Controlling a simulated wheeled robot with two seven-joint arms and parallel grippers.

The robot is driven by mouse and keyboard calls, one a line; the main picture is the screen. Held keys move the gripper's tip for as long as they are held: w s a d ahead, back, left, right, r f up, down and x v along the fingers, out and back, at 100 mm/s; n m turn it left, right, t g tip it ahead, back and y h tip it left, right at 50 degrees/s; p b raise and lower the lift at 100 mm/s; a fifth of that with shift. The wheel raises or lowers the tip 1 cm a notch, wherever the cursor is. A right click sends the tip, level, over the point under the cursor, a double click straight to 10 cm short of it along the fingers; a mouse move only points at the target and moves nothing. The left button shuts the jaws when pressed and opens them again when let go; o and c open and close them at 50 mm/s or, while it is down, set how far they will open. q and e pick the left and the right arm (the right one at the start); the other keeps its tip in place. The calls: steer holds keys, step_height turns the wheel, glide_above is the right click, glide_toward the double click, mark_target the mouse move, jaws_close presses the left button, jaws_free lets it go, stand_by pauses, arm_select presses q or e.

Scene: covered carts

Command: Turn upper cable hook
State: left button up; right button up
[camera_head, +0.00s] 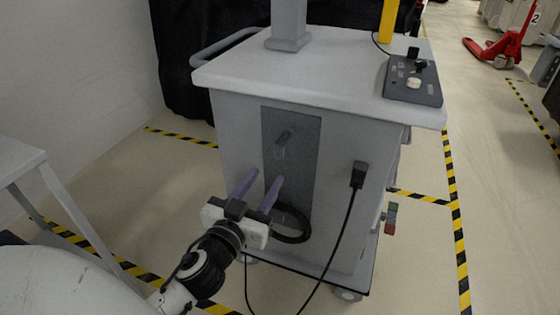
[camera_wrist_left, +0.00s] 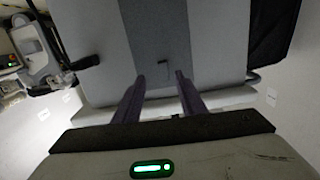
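The upper cable hook (camera_head: 284,138) is a small grey peg on the dark grey panel (camera_head: 305,160) on the front of the cart. My left gripper (camera_head: 264,178) has two purple fingers spread apart with nothing between them. It points at the panel, below the upper hook and apart from it in the head view. In the left wrist view, which appears upside down, a small dark hook (camera_wrist_left: 164,67) shows beyond the open fingertips (camera_wrist_left: 160,80). A black cable coil (camera_head: 292,224) hangs low on the panel, partly hidden by my gripper; its support is hidden. My right gripper is not in view.
The cart top (camera_head: 310,78) overhangs the panel and carries a control box (camera_head: 414,82) at the right. A black plug (camera_head: 358,174) with a hanging cable is right of the panel. A grey table (camera_head: 20,158) stands at the left. Striped tape marks the floor.

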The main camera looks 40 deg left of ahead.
mark_target(278, 152)
arm_select(q)
steer(key=x, duration=0.3)
steer(key=r+x, duration=0.1)
steer(key=x, duration=0.2)
steer(key=r+p+x, duration=0.1)
steer(key=x, duration=0.2)
steer(key=shift+w+a, duration=0.3)
steer(key=shift+w+a+f, duration=0.1)
steer(key=shift+w, duration=0.4)
jaws_close()
